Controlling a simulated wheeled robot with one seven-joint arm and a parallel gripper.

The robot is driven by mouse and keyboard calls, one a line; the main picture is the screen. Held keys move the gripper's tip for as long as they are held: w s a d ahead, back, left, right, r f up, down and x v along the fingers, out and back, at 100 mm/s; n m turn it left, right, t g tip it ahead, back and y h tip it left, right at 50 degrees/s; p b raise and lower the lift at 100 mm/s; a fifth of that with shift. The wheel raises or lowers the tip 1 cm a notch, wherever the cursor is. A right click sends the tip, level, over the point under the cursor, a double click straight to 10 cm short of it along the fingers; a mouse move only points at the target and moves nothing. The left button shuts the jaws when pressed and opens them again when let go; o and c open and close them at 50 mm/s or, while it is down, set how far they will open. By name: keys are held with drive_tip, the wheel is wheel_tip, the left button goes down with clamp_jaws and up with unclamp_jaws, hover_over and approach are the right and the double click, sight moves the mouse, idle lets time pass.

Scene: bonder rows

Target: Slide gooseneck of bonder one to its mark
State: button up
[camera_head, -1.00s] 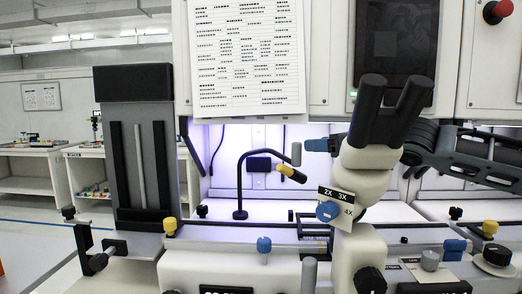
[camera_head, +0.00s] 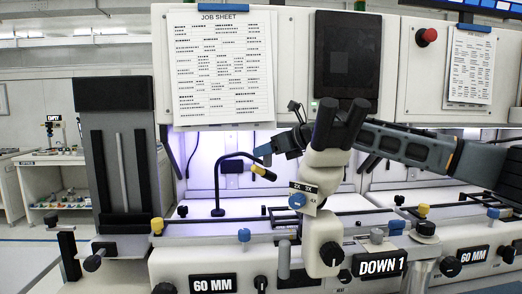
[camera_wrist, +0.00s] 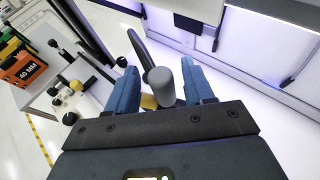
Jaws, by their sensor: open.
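The gooseneck (camera_head: 217,182) is a black bent tube standing on a round foot in the lit bay, left of the microscope. Its yellow and black head (camera_head: 263,173) hangs at the right end of the arch. My gripper (camera_head: 263,153) is at this end, its blue fingers overlapping the tube in the head view. In the wrist view, the gooseneck's grey rounded end (camera_wrist: 160,80) stands between my open blue fingers (camera_wrist: 160,90), with a gap on at least one side. A bit of yellow shows below it. I cannot make out a mark for the gooseneck.
The white microscope (camera_head: 325,185) stands close to the right of my gripper, below my arm. A plate reading "60 MM" (camera_head: 212,284) and one reading "DOWN 1" (camera_head: 380,265) are on the front. A job sheet (camera_head: 222,65) hangs above. An orange "40 MM" block (camera_wrist: 30,68) is at left.

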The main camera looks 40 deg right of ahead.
drive_tip(key=shift+x, duration=1.15)
drive_tip(key=shift+d, duration=0.1)
clamp_jaws()
